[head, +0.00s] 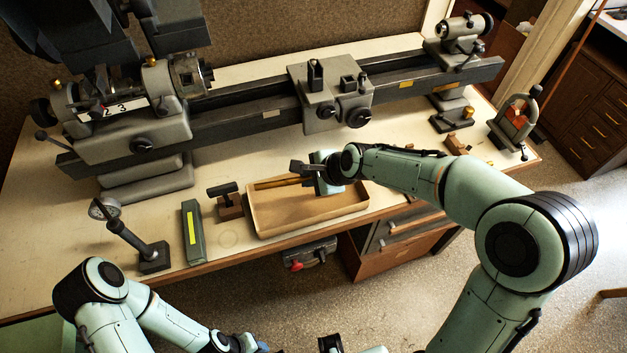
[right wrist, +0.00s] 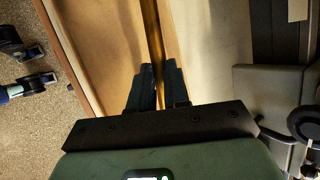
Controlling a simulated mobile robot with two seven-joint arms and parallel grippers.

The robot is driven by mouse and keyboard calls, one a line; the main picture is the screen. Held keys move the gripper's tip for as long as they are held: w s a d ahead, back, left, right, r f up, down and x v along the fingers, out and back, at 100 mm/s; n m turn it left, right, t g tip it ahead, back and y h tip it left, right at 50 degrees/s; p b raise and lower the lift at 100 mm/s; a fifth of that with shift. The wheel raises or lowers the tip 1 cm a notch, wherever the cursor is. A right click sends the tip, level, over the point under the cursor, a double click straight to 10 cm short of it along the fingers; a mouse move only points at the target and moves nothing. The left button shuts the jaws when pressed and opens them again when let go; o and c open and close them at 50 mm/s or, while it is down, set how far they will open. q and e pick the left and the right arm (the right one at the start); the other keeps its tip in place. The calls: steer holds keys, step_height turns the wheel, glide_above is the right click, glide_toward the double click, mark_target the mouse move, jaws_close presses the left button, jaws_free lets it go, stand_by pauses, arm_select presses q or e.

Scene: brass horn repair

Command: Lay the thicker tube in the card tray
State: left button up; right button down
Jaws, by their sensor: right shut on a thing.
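A brass tube (head: 277,184) is over the back part of the shallow brown card tray (head: 314,223), roughly along its long side. My right gripper (head: 303,172) is shut on this tube above the tray. In the right wrist view the tube (right wrist: 152,35) runs between the two dark fingers (right wrist: 155,85), with the tray wall (right wrist: 72,50) to the left. I cannot tell whether the tube touches the tray floor. No second tube shows clearly to compare thickness. My left arm is low at the front, its gripper mostly cut off by the bottom edge.
A long grey lathe (head: 235,122) spans the back of the bench. Left of the tray are a small block with a dark top (head: 228,203), a green bar with a yellow strip (head: 192,230) and a dial gauge stand (head: 152,255).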

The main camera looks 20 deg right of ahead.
arm_select(q)
steer(key=shift+s+f+b, duration=0.45)
steer(key=shift+f+b, duration=0.05)
steer(key=shift+f, duration=0.35)
arm_select(e)
steer(key=shift+s+d+r+n+y, duration=0.3)
steer(key=shift+s+r+n, duration=0.15)
steer(key=shift+r+n, duration=0.2)
arm_select(q)
steer(key=shift+w+r, duration=0.1)
steer(key=shift+r, duration=0.05)
